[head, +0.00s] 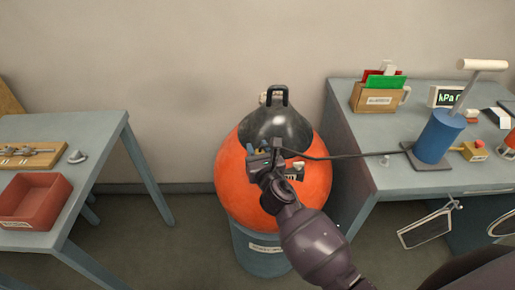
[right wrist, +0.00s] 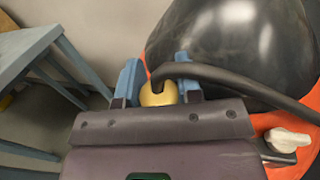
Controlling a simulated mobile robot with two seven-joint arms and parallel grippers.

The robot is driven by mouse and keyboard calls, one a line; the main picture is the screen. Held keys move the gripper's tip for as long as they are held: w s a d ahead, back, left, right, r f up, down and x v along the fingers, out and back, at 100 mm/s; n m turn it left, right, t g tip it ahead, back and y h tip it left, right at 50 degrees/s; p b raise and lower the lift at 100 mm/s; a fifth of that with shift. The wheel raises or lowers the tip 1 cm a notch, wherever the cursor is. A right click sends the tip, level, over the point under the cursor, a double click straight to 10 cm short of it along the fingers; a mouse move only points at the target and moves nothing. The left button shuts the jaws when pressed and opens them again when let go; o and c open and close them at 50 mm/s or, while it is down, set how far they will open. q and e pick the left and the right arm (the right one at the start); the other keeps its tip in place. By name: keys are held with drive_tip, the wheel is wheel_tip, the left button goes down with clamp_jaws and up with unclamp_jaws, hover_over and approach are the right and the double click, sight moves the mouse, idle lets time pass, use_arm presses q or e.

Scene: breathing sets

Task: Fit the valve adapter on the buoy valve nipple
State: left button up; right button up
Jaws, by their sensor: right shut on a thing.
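The orange buoy (head: 235,192) with a black top (head: 285,122) stands upright on a blue-grey round stand. My right gripper (head: 262,153) is in front of its upper left side. In the right wrist view its blue fingers (right wrist: 157,82) are shut on a brass valve adapter (right wrist: 158,97) at the end of a black hose (right wrist: 225,78). The black top is close behind the fingers. I cannot make out the valve nipple; whether the adapter touches the buoy cannot be told. A pale lever-like fitting (right wrist: 287,139) shows on the orange side. My left gripper is not in view.
The hose runs right to a blue hand pump (head: 437,138) on the right table (head: 350,120). That table also holds a card box (head: 375,101) and a kPa display (head: 447,97). The left table (head: 103,150) holds a red tray (head: 60,188) and a wooden board (head: 62,150).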

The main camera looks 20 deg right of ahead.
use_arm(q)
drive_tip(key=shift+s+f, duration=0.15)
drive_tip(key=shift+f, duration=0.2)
use_arm(e)
drive_tip(key=shift+f, duration=0.3)
drive_tip(key=o, duration=1.1)
drive_tip(key=shift+s+d+f, duration=0.1)
drive_tip(key=shift+f, duration=0.05)
drive_tip(key=shift+s, duration=0.15)
drive_tip(key=s, duration=0.4)
drive_tip(key=shift+s, duration=0.1)
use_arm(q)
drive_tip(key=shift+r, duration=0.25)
use_arm(e)
drive_tip(key=s, duration=0.6)
drive_tip(key=shift+a+r, duration=0.3)
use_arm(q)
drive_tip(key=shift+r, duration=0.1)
use_arm(e)
drive_tip(key=shift+s, duration=0.1)
